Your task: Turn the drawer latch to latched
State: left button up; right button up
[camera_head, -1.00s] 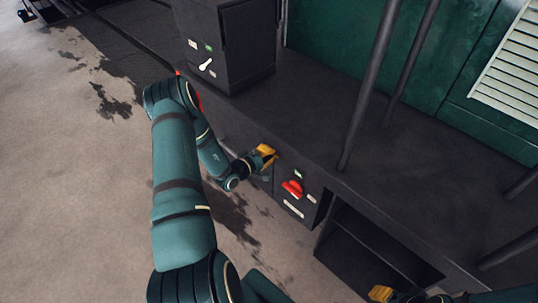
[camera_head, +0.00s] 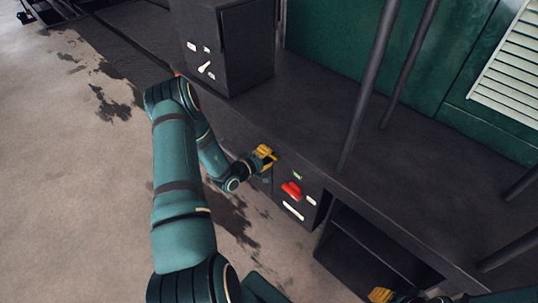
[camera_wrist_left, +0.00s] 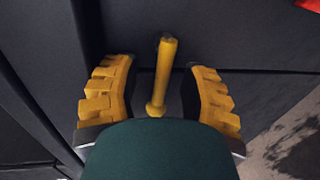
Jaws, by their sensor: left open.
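In the left wrist view a yellow bar-shaped lever (camera_wrist_left: 163,72) stands against a dark panel, between the two yellow fingers of my left gripper (camera_wrist_left: 158,100). The fingers are open with a gap on both sides of it. I cannot tell for sure whether this lever is the drawer latch. In the head view my left gripper (camera_head: 265,157) is at the dark front, just left of a red handle (camera_head: 291,190) on the drawer front (camera_head: 312,212); it hides the yellow lever there. My right gripper (camera_head: 380,294) shows only partly at the bottom edge.
A dark cabinet with a white lever (camera_head: 204,67) stands on the bench (camera_head: 305,125) at upper left. Below the bench, right of the drawer, is an open compartment (camera_head: 375,245). Dark posts (camera_head: 368,85) rise from the bench. The floor at left is clear.

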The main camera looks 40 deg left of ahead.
pick_arm(q)
jog(key=shift+s, duration=0.1)
jog(key=d+v, duration=0.1)
jog(key=v, duration=1)
jog(key=shift+s+a, duration=0.35)
jog(key=shift+a, duration=0.2)
jog(key=shift+r, duration=0.1)
